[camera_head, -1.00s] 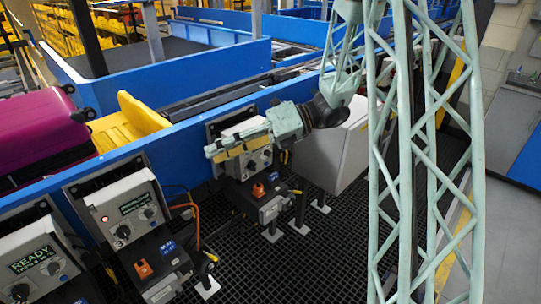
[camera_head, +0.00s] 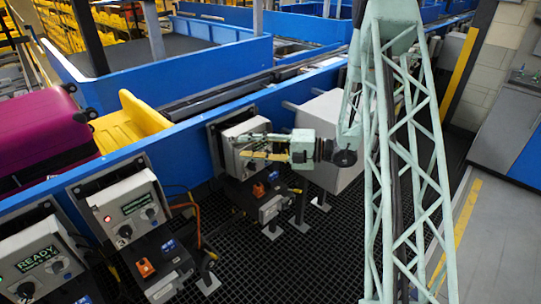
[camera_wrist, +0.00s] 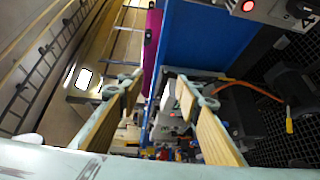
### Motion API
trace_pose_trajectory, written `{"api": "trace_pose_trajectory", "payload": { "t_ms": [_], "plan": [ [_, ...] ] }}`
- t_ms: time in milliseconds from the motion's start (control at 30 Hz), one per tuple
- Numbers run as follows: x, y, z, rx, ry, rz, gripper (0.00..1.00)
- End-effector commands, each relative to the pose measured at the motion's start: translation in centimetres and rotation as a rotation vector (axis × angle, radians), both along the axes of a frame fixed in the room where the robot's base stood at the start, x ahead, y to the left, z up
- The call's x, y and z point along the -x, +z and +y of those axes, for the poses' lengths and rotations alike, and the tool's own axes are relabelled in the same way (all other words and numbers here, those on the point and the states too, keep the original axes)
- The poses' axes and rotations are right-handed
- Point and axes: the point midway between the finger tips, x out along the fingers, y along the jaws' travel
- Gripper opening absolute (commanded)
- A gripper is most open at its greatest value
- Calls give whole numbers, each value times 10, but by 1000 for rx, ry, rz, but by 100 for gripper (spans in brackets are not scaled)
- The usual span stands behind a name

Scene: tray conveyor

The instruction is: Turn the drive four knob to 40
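My gripper (camera_head: 241,147) is level in front of a grey control box (camera_head: 250,127) at the middle of the blue conveyor side. Its fingers point left across the front of that box and hide much of its face. I cannot tell whether the fingers touch the box.
A control box marked 3 (camera_head: 125,208) and one showing READY (camera_head: 42,255) stand to the left. An orange switch (camera_head: 258,190) sits below my gripper. A purple suitcase (camera_head: 40,130) and a yellow tray (camera_head: 130,120) lie on the conveyor. Grid floor is clear in front.

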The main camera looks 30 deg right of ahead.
Motion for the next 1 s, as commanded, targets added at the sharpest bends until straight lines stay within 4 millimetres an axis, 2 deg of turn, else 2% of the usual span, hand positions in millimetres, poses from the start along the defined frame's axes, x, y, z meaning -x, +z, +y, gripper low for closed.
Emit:
{"api": "trace_pose_trajectory", "payload": {
  "t_ms": [500,1000],
  "plan": [
    [-31,-74,-88,-270,-257,197,32],
    [-33,-159,-176,-540,-498,349,32]
  ]
}}
